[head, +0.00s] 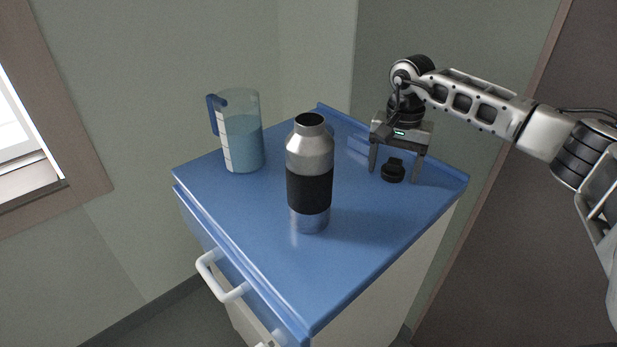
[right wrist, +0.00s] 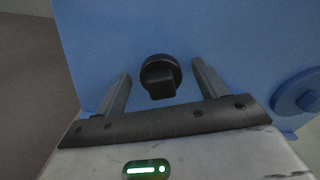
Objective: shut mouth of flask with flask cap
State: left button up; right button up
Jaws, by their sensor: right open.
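The flask (head: 310,176) stands upright in the middle of the blue cabinet top, steel with a black band. Its mouth (head: 310,120) is open and dark. The black flask cap (head: 393,170) lies on the cabinet top to the right of the flask. My right gripper (head: 396,177) is open above the cap, pointing down, with one finger on either side of it. In the right wrist view the cap (right wrist: 160,77) shows between and a little beyond the open fingers, not held. My left gripper is not in view.
A jug of bluish liquid (head: 243,142) with a blue handle stands left of the flask. The blue cabinet top (head: 375,230) has a raised edge and is clear at the front right. A white drawer handle (head: 222,283) sticks out at the front. Walls stand close behind.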

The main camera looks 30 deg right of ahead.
jog(key=shift+c, duration=0.2)
jog(key=c, duration=1.1)
jog(key=shift+c, duration=0.7)
jog(key=shift+r+p, duration=1.7)
jog(key=shift+r, duration=0.35)
notch_tip(320, 180, up, 5)
jog(key=p, duration=0.4)
